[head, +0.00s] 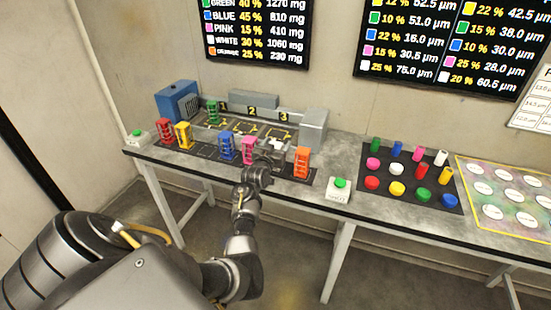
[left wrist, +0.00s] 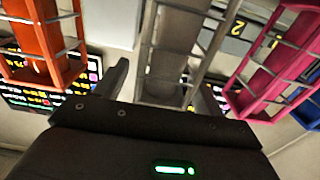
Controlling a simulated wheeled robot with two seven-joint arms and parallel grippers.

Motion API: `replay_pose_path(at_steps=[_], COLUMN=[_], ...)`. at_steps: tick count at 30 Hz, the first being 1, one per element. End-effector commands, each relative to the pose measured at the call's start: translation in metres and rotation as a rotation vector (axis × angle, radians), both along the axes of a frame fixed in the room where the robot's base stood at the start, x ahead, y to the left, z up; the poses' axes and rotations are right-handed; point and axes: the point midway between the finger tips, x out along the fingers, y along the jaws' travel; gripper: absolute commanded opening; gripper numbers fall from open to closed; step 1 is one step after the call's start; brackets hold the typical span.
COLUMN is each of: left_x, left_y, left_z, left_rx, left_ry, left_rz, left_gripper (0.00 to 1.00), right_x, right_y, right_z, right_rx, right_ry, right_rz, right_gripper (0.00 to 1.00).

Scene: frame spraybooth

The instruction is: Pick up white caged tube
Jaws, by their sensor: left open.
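The white caged tube (left wrist: 178,50) fills the middle of the left wrist view, its pale cage bars running up and down. In the head view it is mostly hidden behind my left gripper (head: 266,163), between the pink caged tube (head: 249,150) and the orange caged tube (head: 301,162). My left gripper is open. I cannot tell whether a finger touches the cage. My right gripper is not in view.
Orange (left wrist: 42,40) and pink (left wrist: 280,60) cages stand close on either side in the left wrist view. Blue (head: 226,147), yellow (head: 184,135), red (head: 166,131) and green (head: 212,112) caged tubes stand further left. A green-button box (head: 339,190) sits at the table's front edge.

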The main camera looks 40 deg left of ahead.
Motion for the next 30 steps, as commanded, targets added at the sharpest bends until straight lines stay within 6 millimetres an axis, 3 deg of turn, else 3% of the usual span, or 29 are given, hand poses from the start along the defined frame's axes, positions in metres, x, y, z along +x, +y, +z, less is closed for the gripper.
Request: replay_pose_path(at_steps=[11, 27, 30], left_x=[0.0092, 0.009, 0.0092], left_y=[0.0035, 0.0033, 0.0033], left_z=[-0.0008, -0.0008, 0.0001], left_rx=[0.0, -0.001, 0.001], left_ry=[0.0, 0.0, -0.002], left_rz=[0.001, 0.001, 0.001], left_gripper=[0.69, 0.0, 0.0], right_x=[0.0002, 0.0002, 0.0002], right_y=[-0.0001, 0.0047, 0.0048], right_z=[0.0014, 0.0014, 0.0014], right_rx=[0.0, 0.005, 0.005], right_ry=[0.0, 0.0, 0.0], right_rz=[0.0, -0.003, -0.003], right_gripper=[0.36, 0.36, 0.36])
